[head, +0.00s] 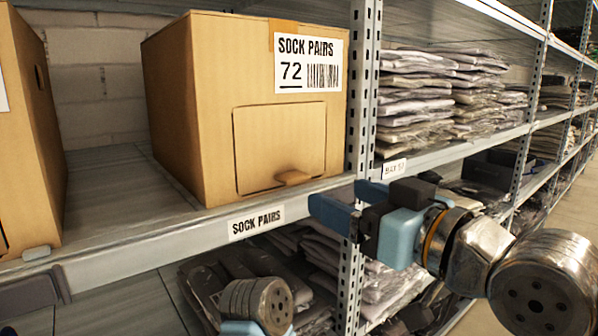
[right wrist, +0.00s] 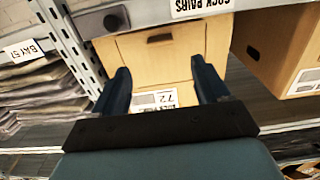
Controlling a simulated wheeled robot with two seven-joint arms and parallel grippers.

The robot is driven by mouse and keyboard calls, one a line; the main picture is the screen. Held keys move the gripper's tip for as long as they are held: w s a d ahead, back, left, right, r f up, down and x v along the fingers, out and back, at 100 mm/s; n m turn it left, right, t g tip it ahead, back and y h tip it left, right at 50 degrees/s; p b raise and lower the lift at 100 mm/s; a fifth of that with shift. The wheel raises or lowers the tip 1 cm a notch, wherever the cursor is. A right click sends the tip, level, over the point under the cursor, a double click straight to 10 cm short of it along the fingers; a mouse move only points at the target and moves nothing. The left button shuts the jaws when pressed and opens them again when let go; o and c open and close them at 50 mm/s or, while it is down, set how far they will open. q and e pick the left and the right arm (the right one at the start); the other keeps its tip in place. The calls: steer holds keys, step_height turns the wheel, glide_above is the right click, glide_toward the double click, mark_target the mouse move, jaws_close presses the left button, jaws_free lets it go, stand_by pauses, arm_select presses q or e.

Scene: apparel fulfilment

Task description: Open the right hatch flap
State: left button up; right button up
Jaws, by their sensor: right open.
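The right cardboard box (head: 190,110) stands on the shelf with a "SOCK PAIRS 72" label. Its front hatch flap (head: 278,140) is shut, with a small tab (head: 293,177) at its lower edge. My right gripper (head: 338,199) is open and empty, in front of the shelf edge, right of and below the flap, apart from it. In the right wrist view, the box front (right wrist: 150,65) shows upside down between and beyond the open fingers (right wrist: 160,85). A part of my left arm shows at the bottom of the head view, but no left fingers are visible.
A metal upright (head: 362,90) stands just right of the box. The shelf lip (head: 150,245) runs below it. Another cardboard box (head: 28,140) stands at the left, with bare shelf between. Folded garments (head: 425,95) fill the bay to the right; bagged garments lie below.

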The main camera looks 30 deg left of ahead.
mark_target(299, 179)
steer(key=shift+p+x, duration=1.1)
steer(key=shift+x, duration=4.15)
jaws_close()
